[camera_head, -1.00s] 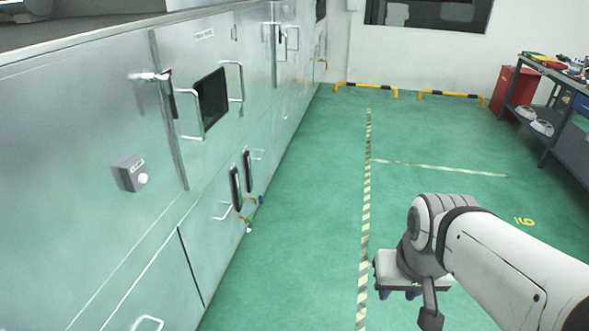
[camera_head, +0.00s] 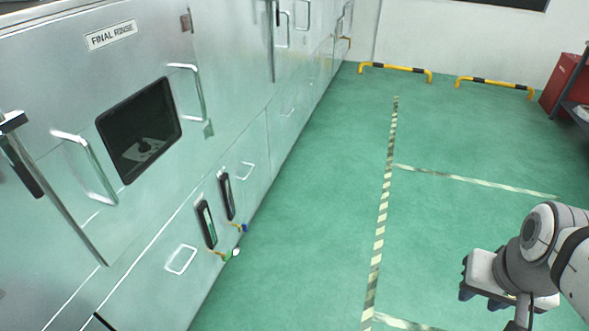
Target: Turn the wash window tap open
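Two small taps sit low on the metal cabinet front, below two dark upright sight windows. The nearer tap (camera_head: 230,253) has a green and white end and a brass-coloured stem, beside the nearer sight window (camera_head: 207,224). The farther tap (camera_head: 243,228) has a blue end, beside the farther sight window (camera_head: 227,196). No readable label shows which is the wash window tap, and their turn positions are too small to tell. My gripper (camera_head: 482,298) is at the lower right, over the floor, well apart from both taps. Its dark fingers look spread, with nothing between them.
The cabinet (camera_head: 60,220) runs along the left, with a "FINAL RINSE" label (camera_head: 111,35), a dark square window (camera_head: 140,130) and protruding handles. Green floor (camera_head: 300,200) between cabinet and gripper is clear. Yellow-black barriers (camera_head: 395,70) and a red cabinet (camera_head: 563,85) stand farther back.

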